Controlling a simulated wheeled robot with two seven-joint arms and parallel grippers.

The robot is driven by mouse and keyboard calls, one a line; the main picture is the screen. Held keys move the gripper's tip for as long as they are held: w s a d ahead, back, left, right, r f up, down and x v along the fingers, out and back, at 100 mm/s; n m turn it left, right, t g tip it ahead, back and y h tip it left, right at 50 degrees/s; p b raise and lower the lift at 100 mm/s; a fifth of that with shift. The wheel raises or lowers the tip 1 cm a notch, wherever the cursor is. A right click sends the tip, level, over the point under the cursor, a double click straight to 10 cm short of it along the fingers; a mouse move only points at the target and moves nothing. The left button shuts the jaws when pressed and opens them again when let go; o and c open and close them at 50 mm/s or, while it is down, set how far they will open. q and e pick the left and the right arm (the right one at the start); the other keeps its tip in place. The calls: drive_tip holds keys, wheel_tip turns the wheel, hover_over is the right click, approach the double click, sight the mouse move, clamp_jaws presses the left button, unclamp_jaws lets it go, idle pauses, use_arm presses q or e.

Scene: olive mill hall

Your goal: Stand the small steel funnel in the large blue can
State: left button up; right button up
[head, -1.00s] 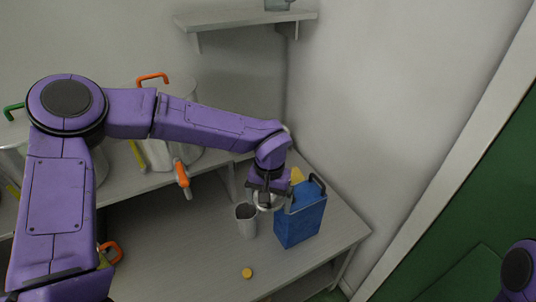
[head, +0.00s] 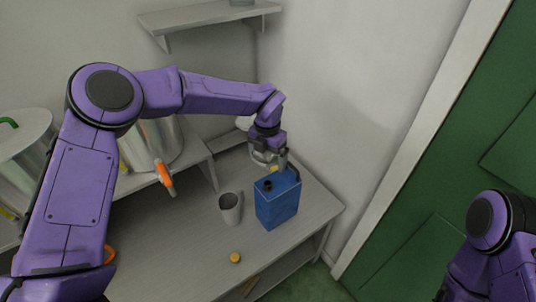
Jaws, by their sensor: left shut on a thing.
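The large blue can (head: 277,207) stands upright on the grey bench, with a dark open mouth (head: 267,185) on its top and a dark handle at its right. My left gripper (head: 268,162) is above the back of the can, pointing down. It is shut on a small shiny grey thing, which looks like the steel funnel (head: 259,157); the fingers hide much of it. The funnel is close above the can's top, behind the mouth in the picture. I cannot tell whether it touches the can. My right arm shows at the lower right, but its gripper is out of view.
A grey metal jug (head: 230,208) stands left of the can. A yellow cap (head: 235,258) lies on the bench (head: 190,245) in front. A steel vat (head: 165,140) with an orange-handled tap stands on a raised shelf at left. The bench's front is mostly clear.

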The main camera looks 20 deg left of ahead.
sight(268, 169)
use_arm(q)
drive_tip(key=shift+f+b, duration=1.7)
drive_tip(key=shift+f, duration=0.6)
drive_tip(key=shift+f, duration=0.15)
drive_tip(key=shift+f+b, duration=0.3)
drive_tip(key=shift+f, duration=0.15)
drive_tip(key=shift+f, duration=0.25)
drive_tip(key=shift+f, duration=0.1)
drive_tip(key=shift+f+b, duration=1.05)
drive_tip(key=shift+f, duration=0.4)
